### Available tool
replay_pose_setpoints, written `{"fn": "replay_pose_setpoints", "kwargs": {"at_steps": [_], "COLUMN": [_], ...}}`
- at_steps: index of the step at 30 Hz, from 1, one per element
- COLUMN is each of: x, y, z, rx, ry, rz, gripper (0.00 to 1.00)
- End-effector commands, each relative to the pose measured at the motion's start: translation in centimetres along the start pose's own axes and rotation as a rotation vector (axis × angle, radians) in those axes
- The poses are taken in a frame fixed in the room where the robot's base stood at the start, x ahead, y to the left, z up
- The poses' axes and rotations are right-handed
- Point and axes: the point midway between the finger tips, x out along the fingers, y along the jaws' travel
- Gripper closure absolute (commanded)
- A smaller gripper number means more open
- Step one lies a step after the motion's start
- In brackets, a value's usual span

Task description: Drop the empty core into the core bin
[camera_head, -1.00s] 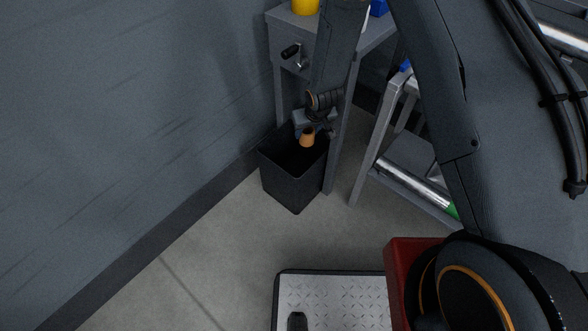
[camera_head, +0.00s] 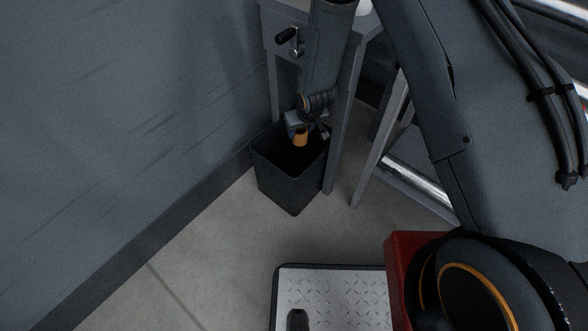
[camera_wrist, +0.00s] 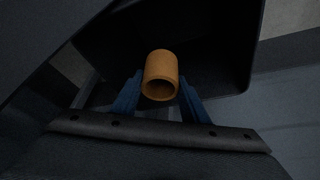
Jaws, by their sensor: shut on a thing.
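The empty core is a short orange-brown hollow tube (camera_head: 300,138), and it also shows in the wrist view (camera_wrist: 161,76). My gripper (camera_head: 301,131) is shut on it, with a blue finger on either side of the core in the wrist view (camera_wrist: 160,92). The core bin is a dark, open-topped square bin (camera_head: 290,187) on the floor by the wall. The core is at the bin's mouth, over the opening near its back side. In the wrist view the bin's dark inside (camera_wrist: 215,60) lies behind the core. The bin's bottom is too dark to make out.
A grey stand (camera_head: 340,120) with a black-handled crank (camera_head: 287,37) rises right behind the bin, its leg close to the bin's right side. A grey wall (camera_head: 120,120) is to the left. A treaded metal plate (camera_head: 335,300) lies in front. Floor between is clear.

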Motion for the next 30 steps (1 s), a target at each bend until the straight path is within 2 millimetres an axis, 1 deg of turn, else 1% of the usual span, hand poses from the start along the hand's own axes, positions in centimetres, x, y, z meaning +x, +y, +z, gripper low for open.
{"fn": "replay_pose_setpoints", "kwargs": {"at_steps": [1,3,11,12,14,15,16,25,28,30], "x": [0.7,0.9,0.9,0.9,0.9,0.9,0.9,0.8,-0.1,-1.1], "y": [0.1,0.1,0.2,0.2,0.2,0.2,0.2,0.2,0.2,0.1], "z": [0.2,0.3,0.4,0.4,0.4,0.4,0.4,0.4,0.3,0.3], "rx": [0.001,0.002,0.003,0.003,0.003,0.003,0.003,0.003,0.003,0.003], "ry": [0.000,0.000,0.000,0.000,0.001,0.001,0.001,0.001,0.002,0.002], "rz": [0.000,0.001,0.001,0.001,0.001,0.001,0.001,0.001,0.001,0.001], "gripper": [0.80,0.80,0.80,0.58,0.48,0.41,0.38,0.38,0.38,0.38]}}
